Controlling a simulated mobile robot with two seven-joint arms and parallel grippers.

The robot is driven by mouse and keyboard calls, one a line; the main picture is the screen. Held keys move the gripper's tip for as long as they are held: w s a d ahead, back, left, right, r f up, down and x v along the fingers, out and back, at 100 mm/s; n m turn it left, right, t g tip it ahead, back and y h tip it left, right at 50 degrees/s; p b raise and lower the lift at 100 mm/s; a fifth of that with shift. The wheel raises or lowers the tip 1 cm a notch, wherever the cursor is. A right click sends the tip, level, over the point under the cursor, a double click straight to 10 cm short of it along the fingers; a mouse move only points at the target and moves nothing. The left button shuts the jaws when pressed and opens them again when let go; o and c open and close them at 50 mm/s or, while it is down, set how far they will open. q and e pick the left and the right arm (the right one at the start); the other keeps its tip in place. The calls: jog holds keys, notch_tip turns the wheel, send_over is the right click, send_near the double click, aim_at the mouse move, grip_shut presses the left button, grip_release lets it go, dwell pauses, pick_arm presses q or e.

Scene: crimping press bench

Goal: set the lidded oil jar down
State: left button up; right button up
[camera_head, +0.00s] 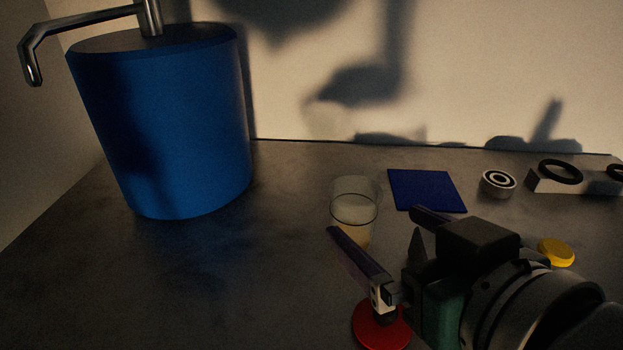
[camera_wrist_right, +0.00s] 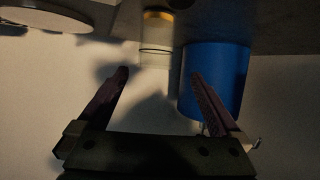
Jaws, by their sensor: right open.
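The oil jar (camera_head: 354,205) is a clear, round vessel with amber liquid low inside. It stands upright on the bench; its base is partly hidden by a finger. I see no distinct lid on it. A yellow cap-like disc (camera_head: 556,251) lies apart on the bench at the right. My right gripper (camera_head: 373,222) is open and empty, in front of the jar. In the right wrist view the jar (camera_wrist_right: 156,50) appears beyond the gap between the open fingertips (camera_wrist_right: 160,76), and I cannot tell whether they touch it. My left gripper is not in view.
A large blue cylinder (camera_head: 165,125) with a metal spout stands left of the jar. A dark blue square mat (camera_head: 427,190) lies bare behind right. A bearing (camera_head: 498,184) and a block with black rings (camera_head: 575,185) are farther right. A red disc (camera_head: 378,328) lies in front.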

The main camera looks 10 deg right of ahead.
aim_at(365, 213)
jog(key=x, duration=0.4)
jog(key=shift+w, duration=0.15)
jog(key=x, duration=0.1)
jog(key=b+x, duration=0.1)
jog(key=x, duration=0.2)
jog(key=shift+w+d+f+b, duration=0.15)
jog(key=shift+d+f+b, duration=0.2)
jog(key=shift+b, duration=0.05)
jog(key=shift+w+f, duration=0.1)
jog(key=shift+w, duration=0.25)
